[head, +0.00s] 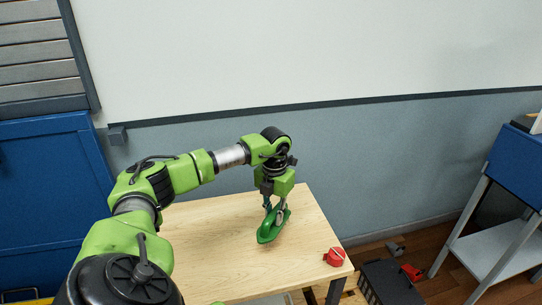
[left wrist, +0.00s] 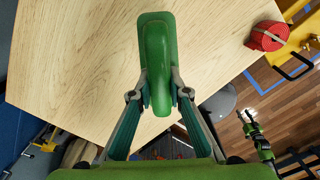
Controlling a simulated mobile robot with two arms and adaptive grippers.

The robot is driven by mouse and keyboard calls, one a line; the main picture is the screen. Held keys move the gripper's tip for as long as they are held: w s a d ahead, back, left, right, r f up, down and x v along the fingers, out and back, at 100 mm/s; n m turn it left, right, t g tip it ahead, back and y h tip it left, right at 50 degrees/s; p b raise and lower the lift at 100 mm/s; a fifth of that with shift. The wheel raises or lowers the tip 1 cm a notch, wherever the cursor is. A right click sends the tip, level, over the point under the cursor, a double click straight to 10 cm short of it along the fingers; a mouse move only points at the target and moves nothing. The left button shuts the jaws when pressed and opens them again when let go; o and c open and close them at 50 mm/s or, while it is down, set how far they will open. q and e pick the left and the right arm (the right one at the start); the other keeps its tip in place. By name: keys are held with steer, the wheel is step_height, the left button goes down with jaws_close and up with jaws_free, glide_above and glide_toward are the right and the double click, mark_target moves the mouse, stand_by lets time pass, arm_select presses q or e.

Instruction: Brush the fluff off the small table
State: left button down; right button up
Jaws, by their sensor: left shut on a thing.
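The small table (head: 215,255) has a pale wooden top, which also fills much of the left wrist view (left wrist: 80,60). My left gripper (head: 275,208) points down over the table and is shut on a green brush (head: 270,230). In the left wrist view the brush (left wrist: 157,45) sits between the fingertips (left wrist: 158,92), its long body pointing away over the tabletop. Its underside is hidden, so I cannot tell whether it touches the wood. I cannot make out any fluff on the visible wood. My right gripper (left wrist: 245,118) shows small at the right of the left wrist view, its jaws unclear.
A red strap roll (head: 335,257) lies at the table's right corner. A grey-blue wall (head: 330,150) stands behind the table. A blue cabinet (head: 50,190) is at left, a metal stand (head: 495,240) at right. A dark crate (head: 388,283) is on the floor.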

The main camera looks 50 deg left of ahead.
arm_select(q)
steer(key=r, duration=0.1)
steer(key=r+p, duration=0.1)
steer(key=shift+w+r, duration=0.2)
steer(key=shift+r, duration=0.15)
steer(key=shift+s+d+r+p, duration=0.1)
steer(key=shift+r+p, duration=0.3)
steer(key=shift+r, duration=0.05)
arm_select(e)
steer(key=shift+w+d+r, duration=0.15)
steer(key=shift+d+r, duration=0.2)
steer(key=shift+r, duration=0.2)
steer(key=shift+w+d+r, duration=0.1)
steer(key=shift+d+r, duration=0.25)
steer(key=shift+r, duration=0.2)
arm_select(q)
steer(key=shift+f, duration=0.1)
